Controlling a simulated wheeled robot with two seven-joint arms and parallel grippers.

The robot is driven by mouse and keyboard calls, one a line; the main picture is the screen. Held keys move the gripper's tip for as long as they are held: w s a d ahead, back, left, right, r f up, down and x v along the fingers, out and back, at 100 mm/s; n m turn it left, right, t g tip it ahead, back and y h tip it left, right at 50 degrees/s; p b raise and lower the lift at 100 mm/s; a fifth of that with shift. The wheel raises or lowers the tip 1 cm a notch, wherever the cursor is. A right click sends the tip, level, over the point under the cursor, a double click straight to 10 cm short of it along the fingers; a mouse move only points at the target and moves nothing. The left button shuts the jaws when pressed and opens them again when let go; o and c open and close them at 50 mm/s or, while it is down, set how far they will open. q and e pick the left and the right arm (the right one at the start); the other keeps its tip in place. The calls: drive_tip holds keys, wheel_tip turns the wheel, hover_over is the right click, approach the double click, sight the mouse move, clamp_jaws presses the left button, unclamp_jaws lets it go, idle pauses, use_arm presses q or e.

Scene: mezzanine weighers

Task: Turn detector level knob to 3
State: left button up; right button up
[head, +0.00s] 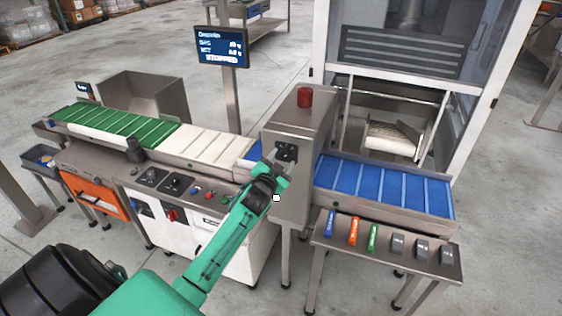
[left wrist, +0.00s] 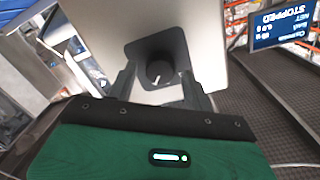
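The detector level knob (left wrist: 160,72) is a round black dial with a small white mark. It sits on a dark plate on the steel detector housing (head: 300,122); its scale numbers cannot be read. In the head view the dark plate (head: 287,150) is partly covered by my gripper. My left gripper (left wrist: 160,88) is open, with one dark finger on each side of the knob and gaps visible between. In the head view the left gripper (head: 277,166) reaches the housing's front face. My right gripper is not in view.
A blue belt (head: 385,187) runs right of the housing, white and green belts left. A side table (head: 375,255) holds coloured sticks and grey blocks. A red beacon (head: 305,97) tops the housing. A screen (head: 221,47) reads STOPPED. A control panel (head: 172,184) lies left of my arm.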

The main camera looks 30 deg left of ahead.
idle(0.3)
use_arm(q)
drive_tip(key=shift+s, duration=0.35)
drive_tip(key=b+v, duration=0.2)
drive_tip(key=v, duration=1.1)
drive_tip(key=shift+b, duration=0.4)
drive_tip(key=shift+f, duration=0.1)
